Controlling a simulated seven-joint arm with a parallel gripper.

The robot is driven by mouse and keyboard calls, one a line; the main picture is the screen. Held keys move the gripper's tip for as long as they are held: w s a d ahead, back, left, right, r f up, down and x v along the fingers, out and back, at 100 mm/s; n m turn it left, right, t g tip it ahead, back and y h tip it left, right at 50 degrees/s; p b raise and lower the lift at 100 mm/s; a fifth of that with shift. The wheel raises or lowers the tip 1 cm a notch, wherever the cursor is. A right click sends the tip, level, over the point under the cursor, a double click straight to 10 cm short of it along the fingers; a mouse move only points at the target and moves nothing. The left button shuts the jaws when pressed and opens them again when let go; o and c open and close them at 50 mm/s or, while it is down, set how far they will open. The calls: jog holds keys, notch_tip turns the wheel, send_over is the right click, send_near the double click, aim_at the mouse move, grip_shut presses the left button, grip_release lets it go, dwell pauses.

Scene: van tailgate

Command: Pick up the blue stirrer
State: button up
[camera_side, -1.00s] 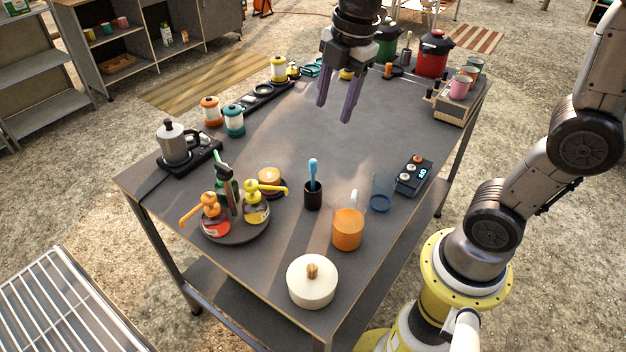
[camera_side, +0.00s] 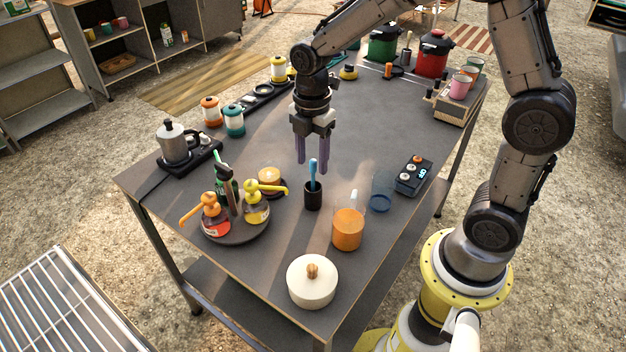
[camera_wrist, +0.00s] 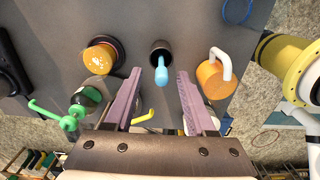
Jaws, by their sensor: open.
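The blue stirrer (camera_side: 313,171) stands upright, leaning slightly, in a small black cup (camera_side: 312,197) on the grey table. In the wrist view the stirrer (camera_wrist: 161,72) points up toward the camera from the black cup (camera_wrist: 161,48). My gripper (camera_side: 312,166) hangs pointing down with its purple fingers just behind and above the cup. The fingers are apart with nothing held. In the wrist view the stirrer shows beyond and between the two fingertips (camera_wrist: 159,76). The stirrer's lower end is hidden inside the cup.
An orange-filled pitcher (camera_side: 347,230) stands right of the cup, with a clear blue-based glass (camera_side: 381,194) beyond. A round tray (camera_side: 238,236) of pump bottles and an orange-topped jar (camera_side: 270,180) are left. A white lidded pot (camera_side: 312,283) is in front. The table's centre back is clear.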

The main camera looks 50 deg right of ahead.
aim_at(313, 173)
jog(key=shift+s+f, duration=0.1)
jog(key=shift+f, duration=2.55)
grip_shut()
